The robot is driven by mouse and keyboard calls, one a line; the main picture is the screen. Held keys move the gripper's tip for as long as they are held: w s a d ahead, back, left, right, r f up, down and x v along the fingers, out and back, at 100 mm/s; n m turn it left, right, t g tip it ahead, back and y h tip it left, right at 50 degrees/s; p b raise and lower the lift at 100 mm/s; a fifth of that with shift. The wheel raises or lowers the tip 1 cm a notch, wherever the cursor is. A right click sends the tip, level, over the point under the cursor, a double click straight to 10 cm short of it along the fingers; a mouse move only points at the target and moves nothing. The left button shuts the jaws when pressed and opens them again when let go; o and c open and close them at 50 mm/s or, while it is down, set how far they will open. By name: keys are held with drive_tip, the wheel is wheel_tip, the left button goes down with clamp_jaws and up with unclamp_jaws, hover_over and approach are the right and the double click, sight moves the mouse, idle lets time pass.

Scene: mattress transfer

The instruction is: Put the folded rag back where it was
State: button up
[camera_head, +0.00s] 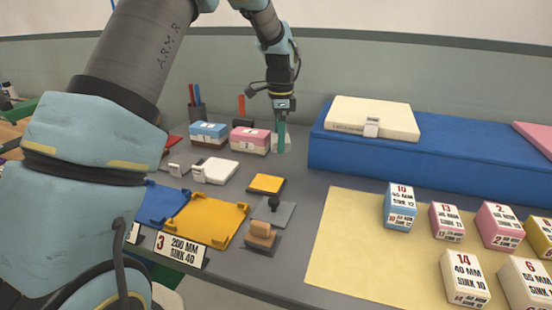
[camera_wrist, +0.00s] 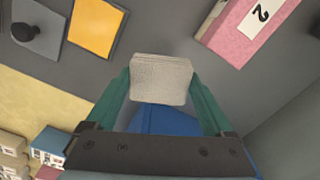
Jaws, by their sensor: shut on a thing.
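My gripper (camera_wrist: 160,86) has its two green fingers closed on the folded rag (camera_wrist: 161,72), a small pale grey block with layered edges. In the head view my gripper (camera_head: 282,128) points down at the back of the grey table, just right of the pink box. The pale rag (camera_head: 289,142) shows beside the finger there, partly hidden by it. I cannot tell whether the rag touches the table.
A pink box (camera_head: 250,140) and a blue box (camera_head: 208,134) stand to the left. A long blue block (camera_head: 345,155) with a cream case (camera_head: 372,117) lies to the right. A yellow pad (camera_head: 266,184) and a stamp (camera_head: 262,234) lie in front. Numbered boxes stand on the pale yellow mat (camera_head: 345,235).

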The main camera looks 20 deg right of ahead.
sight(279, 166)
drive_tip(key=shift+f+p, duration=0.55)
drive_tip(key=shift+f, duration=2.6)
drive_tip(key=shift+f, duration=0.2)
drive_tip(key=o, duration=1.1)
drive_tip(key=shift+r, duration=0.1)
drive_tip(key=shift+c, duration=0.2)
